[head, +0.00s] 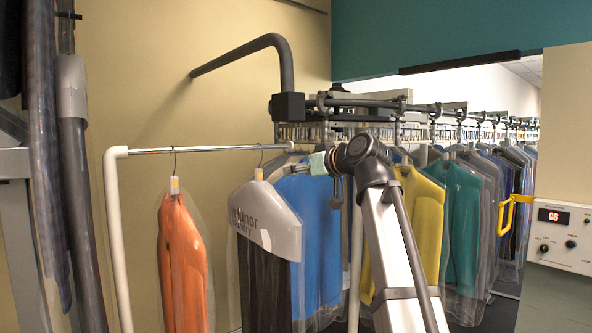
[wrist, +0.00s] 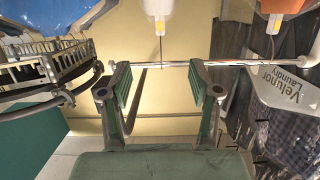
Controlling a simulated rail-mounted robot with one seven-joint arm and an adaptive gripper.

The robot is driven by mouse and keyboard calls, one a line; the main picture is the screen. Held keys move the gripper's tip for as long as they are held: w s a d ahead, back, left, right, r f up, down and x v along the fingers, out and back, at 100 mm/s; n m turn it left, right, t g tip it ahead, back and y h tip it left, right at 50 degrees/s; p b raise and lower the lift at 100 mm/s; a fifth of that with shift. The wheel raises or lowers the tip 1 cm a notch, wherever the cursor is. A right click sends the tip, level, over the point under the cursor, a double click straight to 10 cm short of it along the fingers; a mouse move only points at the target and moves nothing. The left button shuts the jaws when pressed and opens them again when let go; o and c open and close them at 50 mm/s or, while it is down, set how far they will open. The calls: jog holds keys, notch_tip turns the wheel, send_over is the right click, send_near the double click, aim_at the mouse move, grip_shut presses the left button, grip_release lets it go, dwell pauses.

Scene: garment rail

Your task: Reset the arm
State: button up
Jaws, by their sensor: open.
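My arm rises from the bottom right of the head view. My gripper (head: 318,162) is small there, in front of the blue garment and partly hidden by my wrist. In the wrist view my gripper (wrist: 157,88) shows two green-padded fingers set wide apart, with nothing between the pads. The white garment rail (wrist: 172,64) crosses beyond the fingertips. In the head view the same short rail (head: 220,149) carries an orange garment (head: 182,260) and a dark garment with a white printed cover (head: 265,222), both in clear plastic.
A blue garment (head: 312,225) hangs behind my gripper. Yellow (head: 424,220) and teal (head: 461,215) garments hang along the conveyor (head: 425,106) to the right. A control box (head: 560,236) reads C6, beside a yellow handle (head: 508,212). Grey poles stand at the left.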

jog(key=s+d, duration=0.3)
jog(key=s, duration=0.2)
jog(key=shift+d, duration=0.15)
dwell(0.3)
